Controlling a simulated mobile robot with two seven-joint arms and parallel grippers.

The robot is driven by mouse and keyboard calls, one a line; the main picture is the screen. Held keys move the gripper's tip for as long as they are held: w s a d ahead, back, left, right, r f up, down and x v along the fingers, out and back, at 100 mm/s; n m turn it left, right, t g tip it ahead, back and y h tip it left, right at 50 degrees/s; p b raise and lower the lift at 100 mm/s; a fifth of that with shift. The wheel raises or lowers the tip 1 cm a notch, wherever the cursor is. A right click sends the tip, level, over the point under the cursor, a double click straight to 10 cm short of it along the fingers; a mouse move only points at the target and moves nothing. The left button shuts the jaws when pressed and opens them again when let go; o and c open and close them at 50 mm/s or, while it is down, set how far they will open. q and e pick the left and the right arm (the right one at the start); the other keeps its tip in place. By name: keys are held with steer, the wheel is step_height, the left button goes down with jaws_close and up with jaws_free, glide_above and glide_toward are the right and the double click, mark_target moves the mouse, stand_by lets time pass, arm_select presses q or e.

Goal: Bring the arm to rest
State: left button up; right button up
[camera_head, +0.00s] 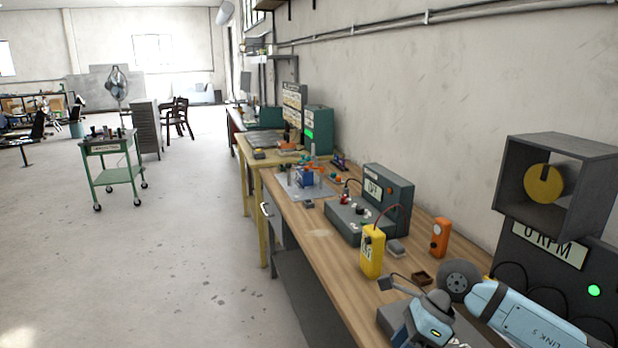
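A light-blue arm link (512,312) with lettering that seems to read "LINK 5" lies at the lower right of the bench. A dark grey round part (460,280) sits at its left end. A second blue and grey jointed part (430,318) with a small yellow light is beside it, with a thin dark piece reaching left. I cannot tell whether these belong to one arm, or whether the arm is moving. The bottom edge of the picture cuts them off. Neither of my grippers can be made out.
On the wooden bench (318,238) stand a yellow meter (372,252), an orange handheld device (439,238) and a grey-green control box (388,200). A dark panel (540,262) reads "0 RPM", below a box with a yellow disc (543,184). A green cart (112,174) stands left; floor between is clear.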

steer(key=s+a+r+m+t+y+p, duration=0.45)
steer(key=s+a+m+t+y, duration=0.3)
steer(key=a+m+y, duration=0.6)
steer(key=s+d+f+m+t+h+p, duration=0.15)
steer(key=d+f+m+t+h, duration=0.4)
steer(key=m, duration=0.75)
steer(key=s+d+f+m+t+h+p, duration=0.15)
steer(key=d+f+m+t+h, duration=0.45)
steer(key=m, duration=0.7)
steer(key=s+d+f+m+g+h, duration=0.4)
steer(key=s+f+m, duration=0.4)
steer(key=s, duration=0.4)
steer(key=shift+f+m+g+h+p, duration=0.4)
steer(key=shift+f+g+h, duration=0.3)
steer(key=shift+g, duration=0.4)
steer(key=shift+s+d, duration=0.1)
steer(key=shift+s, duration=0.05)
